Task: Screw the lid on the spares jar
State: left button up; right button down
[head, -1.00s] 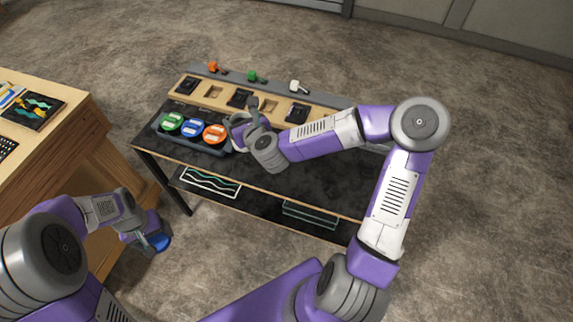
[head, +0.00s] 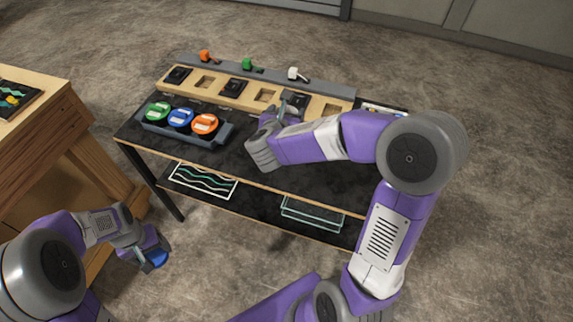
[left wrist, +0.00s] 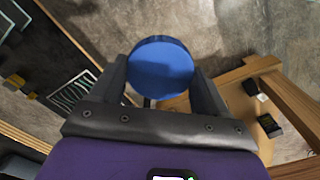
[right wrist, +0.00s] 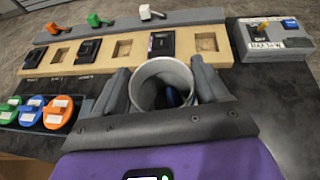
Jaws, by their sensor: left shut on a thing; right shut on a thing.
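My left gripper (head: 150,254) is shut on a round blue lid (left wrist: 160,68), held off the floor-side of the bench, in front of its left end. The lid shows as a small blue patch in the head view (head: 157,259). My right gripper (right wrist: 161,86) is shut on an open, pale grey round jar (right wrist: 163,70). Its mouth faces the right wrist camera, and something dark and blue lies inside. In the head view my right gripper (head: 277,116) is over the bench near the wooden rack and mostly hides the jar. Jar and lid are far apart.
A tray (head: 222,135) on the bench's left holds green, blue and orange round pieces. Behind it are a wooden rack (head: 214,90) with black modules and empty slots, and a grey rail with small levers. A grey switch box (right wrist: 270,45) stands right. A wooden table (head: 40,110) is left.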

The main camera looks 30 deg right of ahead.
dwell(0.3)
pick_arm(q)
notch_tip(320, 180, down, 2)
jog(key=shift+f+b, duration=0.1)
jog(key=shift+b, duration=0.85)
pick_arm(e)
notch_tip(320, 180, down, 6)
jog(key=shift+f, duration=0.1)
pick_arm(q)
jog(key=shift+f+b, duration=0.6)
jog(key=shift+b, duration=0.05)
pick_arm(e)
jog(key=shift+f, duration=1.95)
jog(key=shift+r, duration=0.1)
pick_arm(q)
jog(key=shift+f, duration=0.25)
pick_arm(e)
jog(key=shift+f, duration=0.2)
pick_arm(q)
jog(key=shift+r, duration=0.1)
pick_arm(e)
grip_release()
